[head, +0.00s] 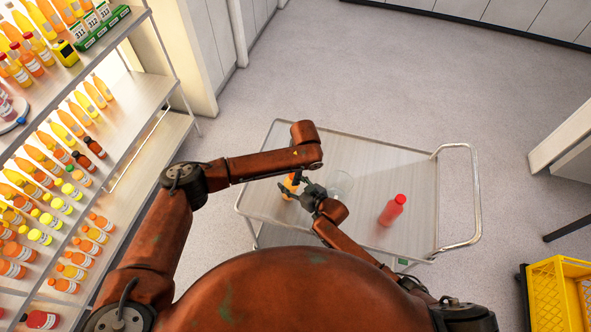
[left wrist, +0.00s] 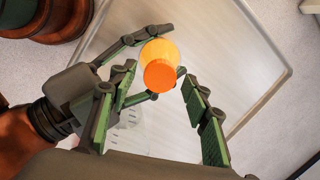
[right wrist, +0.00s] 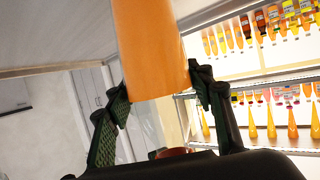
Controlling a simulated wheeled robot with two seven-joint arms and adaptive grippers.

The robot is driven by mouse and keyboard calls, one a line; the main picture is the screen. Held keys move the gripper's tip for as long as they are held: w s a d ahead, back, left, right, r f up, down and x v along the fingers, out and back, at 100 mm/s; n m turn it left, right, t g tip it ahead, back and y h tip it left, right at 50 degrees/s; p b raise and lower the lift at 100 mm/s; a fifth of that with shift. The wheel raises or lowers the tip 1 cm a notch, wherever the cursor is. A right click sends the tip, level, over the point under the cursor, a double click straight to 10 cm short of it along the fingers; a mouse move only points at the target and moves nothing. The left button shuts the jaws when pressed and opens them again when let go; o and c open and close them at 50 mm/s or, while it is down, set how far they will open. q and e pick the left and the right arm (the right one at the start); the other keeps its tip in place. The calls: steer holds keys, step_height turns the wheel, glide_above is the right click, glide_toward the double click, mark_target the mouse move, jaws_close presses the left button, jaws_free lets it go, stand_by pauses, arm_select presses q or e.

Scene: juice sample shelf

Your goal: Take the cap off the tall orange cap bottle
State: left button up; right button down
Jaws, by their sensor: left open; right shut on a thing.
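The tall orange cap bottle (head: 291,186) is at the left part of the cart, partly hidden by my arms. In the left wrist view its orange cap (left wrist: 160,76) faces the camera, with the yellow-orange body (left wrist: 160,49) behind it. My right gripper (right wrist: 158,88) is shut on the bottle body, a finger on each side. My left gripper (left wrist: 160,78) is open, its green-padded fingers on either side of the cap with gaps showing. In the head view my left gripper is mostly hidden under its arm. I cannot tell whether the bottle touches the cart.
The cart (head: 350,150) also holds a red bottle (head: 392,210) at right and a clear glass vessel (head: 341,184) close to my grippers. A shelf (head: 150,95) of juice bottles stands at left. A yellow crate (head: 556,295) is on the floor at lower right.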

arm_select(q)
steer(key=shift+c, duration=0.3)
jaws_close()
steer(key=shift+n, duration=0.5)
steer(key=shift+r, duration=0.15)
stand_by(0.5)
steer(key=shift+s+d+r, duration=0.1)
steer(key=shift+r, duration=0.85)
steer(key=shift+s+d+r, duration=0.1)
steer(key=shift+s+r, duration=0.05)
steer(key=shift+r, duration=0.85)
steer(key=shift+s+d+r, duration=0.1)
steer(key=shift+r, duration=0.85)
arm_select(e)
steer(key=c, duration=0.9)
jaws_free()
